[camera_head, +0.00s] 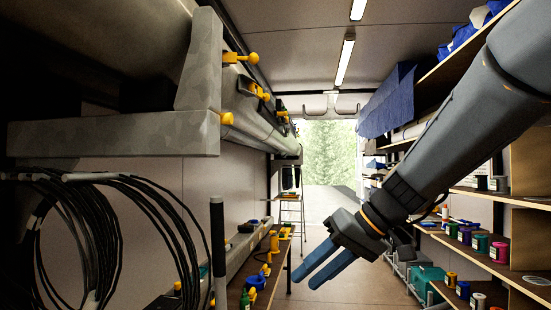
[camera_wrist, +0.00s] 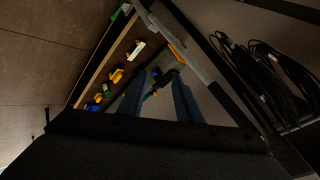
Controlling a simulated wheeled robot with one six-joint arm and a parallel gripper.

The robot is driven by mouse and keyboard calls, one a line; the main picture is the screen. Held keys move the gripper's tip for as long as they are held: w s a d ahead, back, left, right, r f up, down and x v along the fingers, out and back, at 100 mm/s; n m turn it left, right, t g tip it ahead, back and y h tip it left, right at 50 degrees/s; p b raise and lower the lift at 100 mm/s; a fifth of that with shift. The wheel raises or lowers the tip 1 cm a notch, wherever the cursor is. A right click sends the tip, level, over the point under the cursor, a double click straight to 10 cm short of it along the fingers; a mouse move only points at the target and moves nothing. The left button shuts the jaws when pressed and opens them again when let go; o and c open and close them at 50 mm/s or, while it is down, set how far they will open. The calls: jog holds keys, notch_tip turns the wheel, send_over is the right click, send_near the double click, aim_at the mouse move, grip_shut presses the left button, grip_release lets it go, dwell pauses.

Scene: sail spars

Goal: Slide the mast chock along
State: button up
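My gripper (camera_head: 308,279) has two blue fingers, which are apart with nothing visible between them. It hangs over the floor in the aisle, to the right of the low left bench. In the wrist view my gripper (camera_wrist: 157,88) also shows spread fingers. A dark block with a yellow part (camera_wrist: 163,78) appears beyond the fingertips, clear of any grip. Dark blocks with yellow knobs (camera_head: 253,88) sit along the long spar (camera_head: 248,115) on the upper left. I cannot tell which piece is the mast chock.
A large grey bracket (camera_head: 120,134) and black cable coils (camera_head: 105,240) crowd the left. The low wooden bench (camera_head: 267,283) carries yellow fittings. Shelves with thread spools (camera_head: 499,251) line the right. A stool (camera_head: 291,208) stands toward the open doorway (camera_head: 328,155). The central aisle floor is clear.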

jog(key=a+r+n+y+b, duration=0.1)
jog(key=a+r+n+y, duration=0.25)
jog(key=r, duration=0.75)
jog(key=a+r+n+g+y+b, duration=0.1)
jog(key=a+r+n+y, duration=0.3)
jog(key=r, duration=0.6)
jog(key=a+r+n+y+b, duration=0.15)
jog(key=r+n, duration=0.35)
jog(key=r, duration=0.6)
jog(key=a+p, duration=0.6)
jog(key=shift+s, duration=0.15)
jog(key=shift+s+f+m, duration=0.1)
jog(key=shift+m, duration=0.15)
jog(key=c, duration=0.7)
jog(key=o, duration=1.1)
jog(key=shift+w+a, duration=0.1)
jog(key=shift+w, duration=0.15)
jog(key=shift+s, duration=0.1)
